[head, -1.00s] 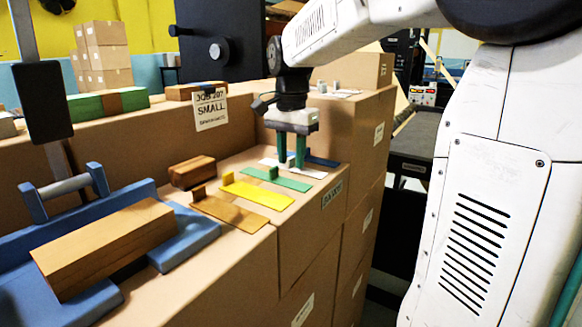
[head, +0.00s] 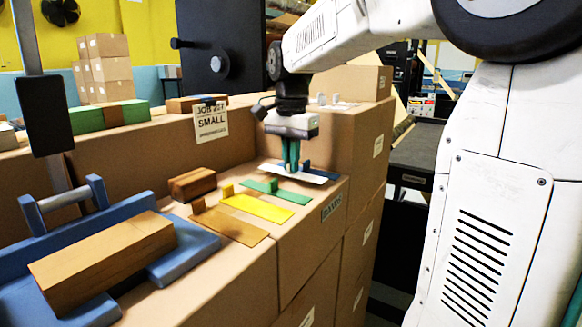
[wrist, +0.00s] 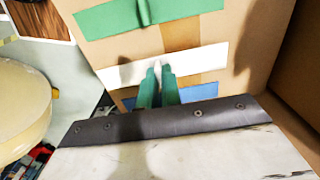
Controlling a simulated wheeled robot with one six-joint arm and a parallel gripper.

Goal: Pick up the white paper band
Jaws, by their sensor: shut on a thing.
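The white paper band (head: 311,177) is a flat strip near the far end of the box top, beyond the green band (head: 286,193). My gripper (head: 291,170) points down with its green fingers closed together at the middle of the white band. In the wrist view the white band (wrist: 205,60) runs across the picture, and my gripper (wrist: 158,72) is shut on its raised middle part. In the head view the band looks slightly above the surface, but I cannot tell for sure whether it is clear of the box.
A yellow band (head: 258,208) and a brown band (head: 230,226) lie nearer on the box top. A blue band (wrist: 198,92) lies just beyond the white one. A wooden block (head: 192,184) sits to the left. A taller box (head: 358,125) stands behind.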

